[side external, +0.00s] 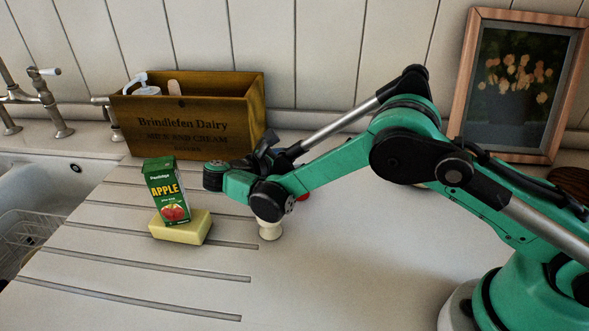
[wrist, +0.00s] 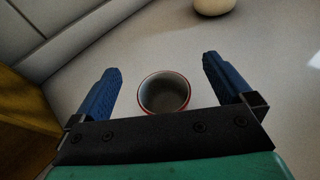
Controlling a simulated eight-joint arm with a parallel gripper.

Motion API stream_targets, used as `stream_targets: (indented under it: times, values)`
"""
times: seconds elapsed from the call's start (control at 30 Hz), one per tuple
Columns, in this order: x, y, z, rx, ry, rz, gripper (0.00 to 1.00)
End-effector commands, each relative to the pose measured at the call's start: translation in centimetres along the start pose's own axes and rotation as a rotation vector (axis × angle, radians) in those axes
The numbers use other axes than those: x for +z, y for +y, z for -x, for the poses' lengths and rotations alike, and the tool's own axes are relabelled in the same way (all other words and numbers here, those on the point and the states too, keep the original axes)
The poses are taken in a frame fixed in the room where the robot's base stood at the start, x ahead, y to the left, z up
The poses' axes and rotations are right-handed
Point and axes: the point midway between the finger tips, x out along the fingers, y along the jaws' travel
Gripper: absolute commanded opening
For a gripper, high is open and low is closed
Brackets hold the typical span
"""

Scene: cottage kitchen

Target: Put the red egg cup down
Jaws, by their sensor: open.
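The red egg cup (wrist: 181,108) stands upright on the counter in the wrist view, seen from above with its red rim and dark, empty-looking inside. My gripper (wrist: 162,64) is open, with one blue finger on each side of the cup and a visible gap to both. In the side external view only a small red bit (side external: 303,197), likely the same cup, shows beside my wrist; the rest is hidden by my arm. The fingertips are hidden there too.
A cream cup-like object (side external: 270,231) stands just in front of my wrist. A wooden dairy crate (side external: 190,122) and a framed picture (side external: 518,85) are behind. The front counter is clear.

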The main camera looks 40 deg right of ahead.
Motion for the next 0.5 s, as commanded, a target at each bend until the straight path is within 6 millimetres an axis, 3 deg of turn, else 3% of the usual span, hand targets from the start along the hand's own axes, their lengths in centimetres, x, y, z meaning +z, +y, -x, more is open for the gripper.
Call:
stream_targets:
  times: [0.5]
  values:
    - [12.9, 0.1, 3.8, -0.004, -0.009, 0.002, 0.99]
